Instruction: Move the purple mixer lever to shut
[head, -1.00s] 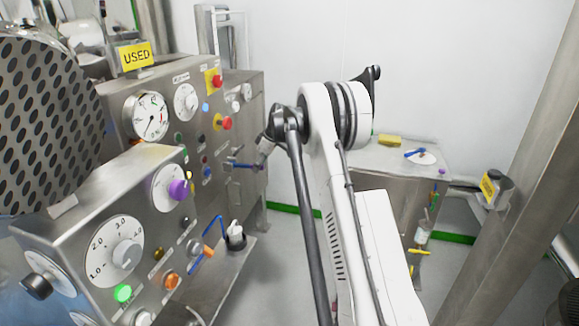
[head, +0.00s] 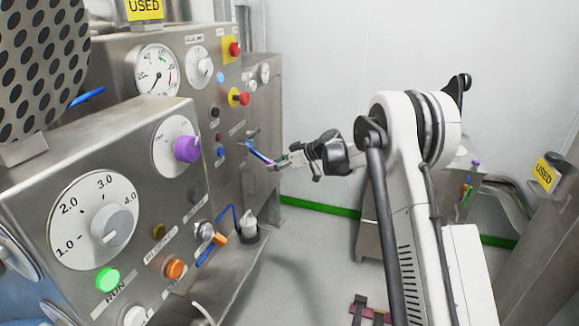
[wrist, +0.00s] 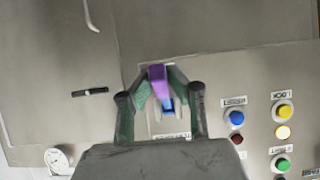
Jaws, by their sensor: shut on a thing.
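The purple mixer lever (wrist: 158,80) lies between my gripper's two green-lined fingers in the wrist view. A blue part shows just below its purple part. In the head view the lever (head: 261,154) shows as a slim blue bar with a purplish end, slanting down to the right out from the far panel. My gripper (head: 279,162) is shut on its outer end; it also shows in the wrist view (wrist: 161,85). The fingertips partly cover the lever, and its pivot is hard to make out. A small label plate lies behind it.
The near control box has a purple knob (head: 187,149), a grey dial (head: 114,224) and a lit green button (head: 108,280). A blue and orange handle (head: 211,247) sticks out below. Red stop buttons (head: 239,97) are above the lever.

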